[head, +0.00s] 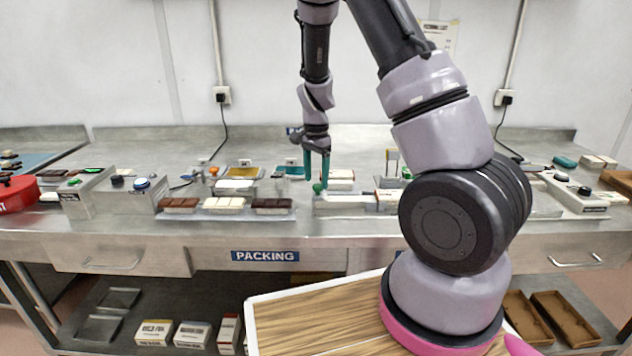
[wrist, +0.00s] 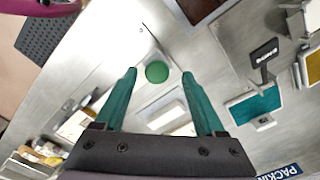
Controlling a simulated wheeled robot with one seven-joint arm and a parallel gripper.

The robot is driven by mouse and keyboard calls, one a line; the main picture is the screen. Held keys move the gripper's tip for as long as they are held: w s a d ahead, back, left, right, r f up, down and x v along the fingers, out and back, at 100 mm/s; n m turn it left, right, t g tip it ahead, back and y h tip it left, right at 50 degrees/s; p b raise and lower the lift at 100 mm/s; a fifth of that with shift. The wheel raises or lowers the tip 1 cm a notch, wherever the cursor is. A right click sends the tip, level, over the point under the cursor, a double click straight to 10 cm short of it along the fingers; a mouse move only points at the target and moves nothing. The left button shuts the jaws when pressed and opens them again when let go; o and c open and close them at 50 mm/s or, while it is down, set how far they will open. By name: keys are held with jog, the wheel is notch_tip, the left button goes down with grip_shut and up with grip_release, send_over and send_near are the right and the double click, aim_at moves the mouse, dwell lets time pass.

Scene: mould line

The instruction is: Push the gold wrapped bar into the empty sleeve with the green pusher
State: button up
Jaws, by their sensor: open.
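The green pusher's round knob (head: 318,188) stands at the left end of a pale channel (head: 345,198) on the bench. My gripper (head: 317,178) points down with its teal fingers apart, its tips just above the knob. In the wrist view the knob (wrist: 157,72) shows between the two open fingertips (wrist: 158,74), and I see no clear contact. A small white carton-like piece (head: 388,199), possibly the sleeve, is at the channel's right end, partly behind my arm. I cannot make out the gold wrapped bar for certain.
A tray (head: 226,212) of brown, white and dark bars lies left of the channel. Behind it are a gold panel (head: 243,172) and a teal panel (head: 290,171). A box with a blue button (head: 142,184) stands further left. My upper arm hides the bench right of the channel.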

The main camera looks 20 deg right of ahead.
aim_at(316, 185)
notch_tip(316, 185, up, 9)
dwell(0.3)
jog(key=shift+r, duration=0.1)
